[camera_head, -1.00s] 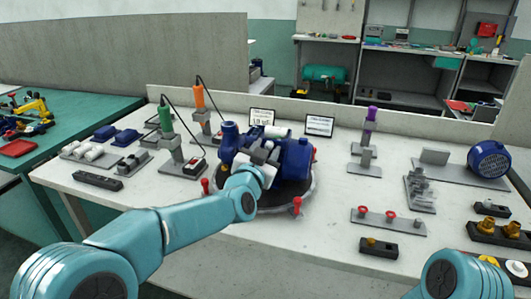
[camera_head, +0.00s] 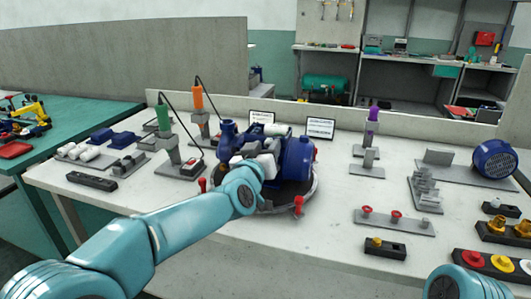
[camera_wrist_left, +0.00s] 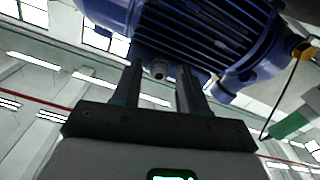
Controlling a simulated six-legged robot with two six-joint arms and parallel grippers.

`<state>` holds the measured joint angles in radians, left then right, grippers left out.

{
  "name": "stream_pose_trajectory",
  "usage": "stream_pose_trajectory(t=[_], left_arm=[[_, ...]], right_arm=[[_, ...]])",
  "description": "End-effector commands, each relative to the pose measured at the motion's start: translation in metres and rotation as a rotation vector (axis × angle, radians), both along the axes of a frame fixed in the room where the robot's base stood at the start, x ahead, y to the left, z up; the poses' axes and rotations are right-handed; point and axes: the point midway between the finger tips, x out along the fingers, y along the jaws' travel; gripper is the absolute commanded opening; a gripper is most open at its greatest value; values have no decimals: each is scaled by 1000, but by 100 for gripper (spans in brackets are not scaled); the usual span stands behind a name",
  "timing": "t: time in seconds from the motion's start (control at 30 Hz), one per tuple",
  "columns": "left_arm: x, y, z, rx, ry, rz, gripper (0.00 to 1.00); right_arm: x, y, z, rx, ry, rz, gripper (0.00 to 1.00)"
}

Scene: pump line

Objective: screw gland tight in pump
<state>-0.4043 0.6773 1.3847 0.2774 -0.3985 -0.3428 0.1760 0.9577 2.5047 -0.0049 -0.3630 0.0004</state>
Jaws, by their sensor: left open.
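The blue pump unit stands on a round dark turntable (camera_head: 312,192) at the middle of the bench, with a blue motor body (camera_head: 298,158) on its right. My left gripper (camera_head: 266,162) is in front of the pump, partly hidden by its own wrist. In the left wrist view the two fingers (camera_wrist_left: 158,82) are open below a finned blue housing (camera_wrist_left: 215,35). A small grey round fitting (camera_wrist_left: 158,70) shows between the fingertips, apparently not clamped. I cannot tell whether it is the gland. My right gripper is out of view; only part of that arm shows at bottom right.
Green (camera_head: 164,118) and orange (camera_head: 198,98) tools stand on holders behind left. A plate with red knobs (camera_head: 394,220) and a finned blue motor (camera_head: 494,159) lie to the right.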

Motion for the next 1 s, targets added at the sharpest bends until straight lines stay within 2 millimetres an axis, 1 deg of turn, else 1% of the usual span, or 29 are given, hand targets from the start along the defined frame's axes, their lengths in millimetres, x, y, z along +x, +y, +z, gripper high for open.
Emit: stream_pose_trajectory(t=[0.17,0.3,0.4,0.47,0.97,1.0], left_arm=[[0,0,0,-9,2,0,42],[0,0,-4,-146,44,0,42],[0,0,-3,-244,78,-1,42],[0,0,-1,-276,89,-1,42],[0,-1,-1,-281,93,-2,42],[0,-2,-1,-281,93,-2,30]], right_arm=[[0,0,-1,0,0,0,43],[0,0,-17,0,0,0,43],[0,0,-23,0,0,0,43],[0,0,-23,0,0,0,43],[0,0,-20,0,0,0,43],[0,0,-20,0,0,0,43]])
